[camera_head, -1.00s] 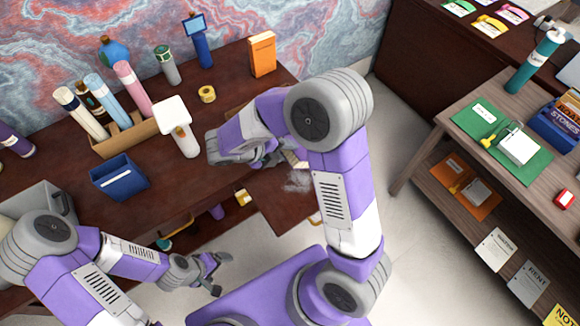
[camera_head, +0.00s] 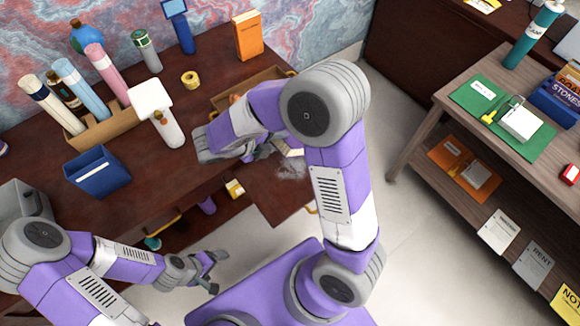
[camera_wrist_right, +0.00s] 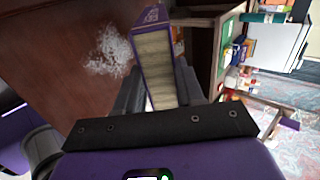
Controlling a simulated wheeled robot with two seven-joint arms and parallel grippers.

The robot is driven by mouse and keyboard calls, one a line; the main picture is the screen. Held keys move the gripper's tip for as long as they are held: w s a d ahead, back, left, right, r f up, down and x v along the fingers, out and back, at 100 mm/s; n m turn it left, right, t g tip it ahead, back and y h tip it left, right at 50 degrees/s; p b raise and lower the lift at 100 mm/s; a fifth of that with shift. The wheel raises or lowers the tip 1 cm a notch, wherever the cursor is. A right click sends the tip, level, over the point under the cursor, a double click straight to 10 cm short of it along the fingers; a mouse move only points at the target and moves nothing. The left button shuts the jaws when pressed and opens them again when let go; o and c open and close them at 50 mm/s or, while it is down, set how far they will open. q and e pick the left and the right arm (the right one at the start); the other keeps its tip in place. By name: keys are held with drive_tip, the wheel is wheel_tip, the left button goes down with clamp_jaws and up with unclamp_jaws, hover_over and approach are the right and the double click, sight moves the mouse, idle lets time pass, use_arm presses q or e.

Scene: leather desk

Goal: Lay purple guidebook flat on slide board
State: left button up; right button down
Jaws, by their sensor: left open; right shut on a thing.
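The purple guidebook (camera_wrist_right: 154,62) is between my right gripper's fingers in the right wrist view, its pale page edge facing the camera and purple cover edges at its sides. In the head view only a pale bit of it (camera_head: 290,149) shows beside the right gripper (camera_head: 268,150); my arm hides the rest. The right gripper is shut on it, above the brown slide board (camera_head: 277,200) that juts from the desk front. The board (camera_wrist_right: 55,60) also shows in the wrist view, with a whitish patch on it. My left gripper (camera_head: 214,270) is open and empty, low in front of the desk.
On the desk stand a blue bin (camera_head: 97,173), a white-headed device (camera_head: 158,112), a tape roll (camera_head: 190,78), an orange book (camera_head: 248,36) and a wooden holder with tubes (camera_head: 110,116). A wooden shelf unit (camera_head: 411,150) stands at right, with floor between.

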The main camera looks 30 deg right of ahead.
drive_tip(key=shift+f+b, duration=0.45)
drive_tip(key=shift+f, duration=0.25)
use_arm(q)
drive_tip(key=shift+f, duration=0.85)
use_arm(e)
wheel_tip(320, 180, down, 3)
drive_tip(key=shift+r, duration=0.1)
drive_tip(key=c, duration=0.8)
unclamp_jaws()
drive_tip(key=shift+c, duration=0.2)
use_arm(q)
wheel_tip(320, 180, up, 7)
drive_tip(key=p, duration=0.7)
use_arm(e)
drive_tip(key=v, duration=0.8)
